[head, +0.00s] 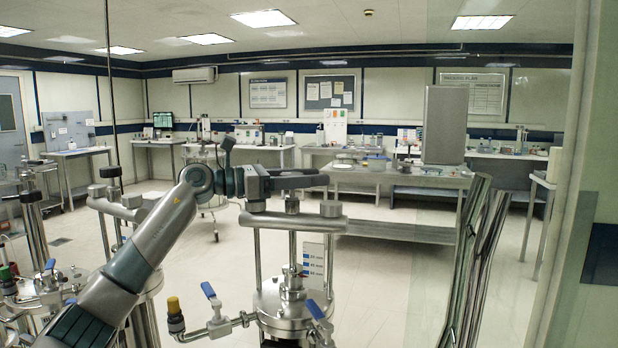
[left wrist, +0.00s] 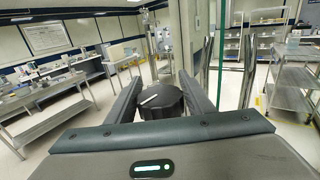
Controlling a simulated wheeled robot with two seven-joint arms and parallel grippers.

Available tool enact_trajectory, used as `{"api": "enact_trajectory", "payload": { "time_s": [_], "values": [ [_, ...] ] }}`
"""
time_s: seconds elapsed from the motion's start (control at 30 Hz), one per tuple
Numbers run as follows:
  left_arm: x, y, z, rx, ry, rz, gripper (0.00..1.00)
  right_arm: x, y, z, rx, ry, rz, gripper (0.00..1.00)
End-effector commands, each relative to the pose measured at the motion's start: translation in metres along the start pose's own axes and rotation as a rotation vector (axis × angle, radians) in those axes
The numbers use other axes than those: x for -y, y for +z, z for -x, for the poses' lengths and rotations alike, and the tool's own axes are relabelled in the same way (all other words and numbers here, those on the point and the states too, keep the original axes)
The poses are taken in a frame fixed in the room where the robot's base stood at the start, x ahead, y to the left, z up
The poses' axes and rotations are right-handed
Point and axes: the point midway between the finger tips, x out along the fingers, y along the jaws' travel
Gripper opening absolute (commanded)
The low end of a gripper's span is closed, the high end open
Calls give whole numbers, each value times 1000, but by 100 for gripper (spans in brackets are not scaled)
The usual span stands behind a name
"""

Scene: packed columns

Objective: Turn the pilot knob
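A black round knob (left wrist: 161,101) with a white pointer line on top shows in the left wrist view, between the two fingers of my left gripper (left wrist: 160,88). The fingers are apart, one on each side of the knob; I cannot tell whether they touch it. In the head view, my left gripper (head: 312,180) reaches in level from the left, over a steel vessel (head: 292,302). My right gripper is out of view.
Blue-handled valves (head: 209,290) sit on the vessel's pipework. Shiny bent steel tubes (head: 470,265) and a glass panel stand on the right. Benches (head: 400,175) are farther back, with open floor before them.

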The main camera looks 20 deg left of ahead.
Motion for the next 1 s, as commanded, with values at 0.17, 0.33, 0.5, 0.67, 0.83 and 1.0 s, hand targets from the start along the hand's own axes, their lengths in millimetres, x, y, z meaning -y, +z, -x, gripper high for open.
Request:
{"api": "enact_trajectory", "payload": {
  "time_s": [0.17,0.33,0.5,0.67,0.83,1.0],
  "values": [
    [0,0,0,0,0,0,17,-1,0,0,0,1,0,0],
    [0,0,0,0,4,0,17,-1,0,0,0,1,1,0],
    [-1,1,0,1,25,-1,17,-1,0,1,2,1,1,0],
    [-3,1,1,1,68,-2,17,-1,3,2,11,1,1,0],
    [-5,1,1,1,137,-4,17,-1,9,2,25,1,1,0],
    [-8,1,2,2,226,-6,17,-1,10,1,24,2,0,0]
  ]
}}
